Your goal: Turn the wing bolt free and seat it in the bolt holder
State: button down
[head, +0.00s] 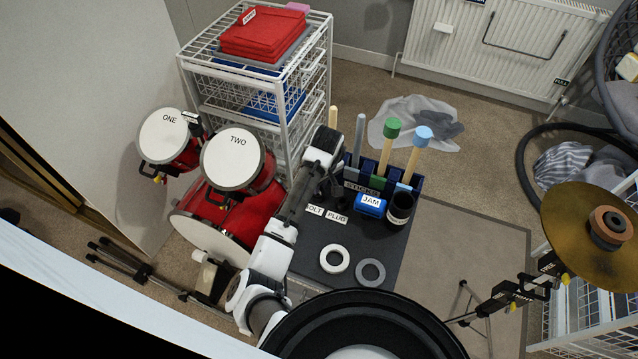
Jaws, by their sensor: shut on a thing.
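My gripper (329,190) points down over the dark mat, just behind the white label ending in "OLT" (315,210). It is small, dark and partly covered by my own wrist. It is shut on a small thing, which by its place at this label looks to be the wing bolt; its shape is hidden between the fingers. The bolt holder is also hidden behind my arm and gripper, so I cannot tell whether the bolt touches it or is in it.
The PLUG label (337,217) and blue JAM box (370,205) are right of my gripper. Behind is the STICKS rack (366,184) with upright sticks. Two rings, white (334,259) and grey (371,271), lie in front. Red drums (240,196) stand left, a brass cymbal (570,215) right.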

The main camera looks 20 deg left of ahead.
jog(key=c, duration=1.4)
grip_release()
jog(key=shift+c, duration=0.2)
notch_tip(320, 180, up, 14)
jog(key=s+d+p, duration=0.1)
jog(key=p, duration=0.2)
jog(key=shift+d+f, duration=0.2)
jog(key=shift+d, duration=0.15)
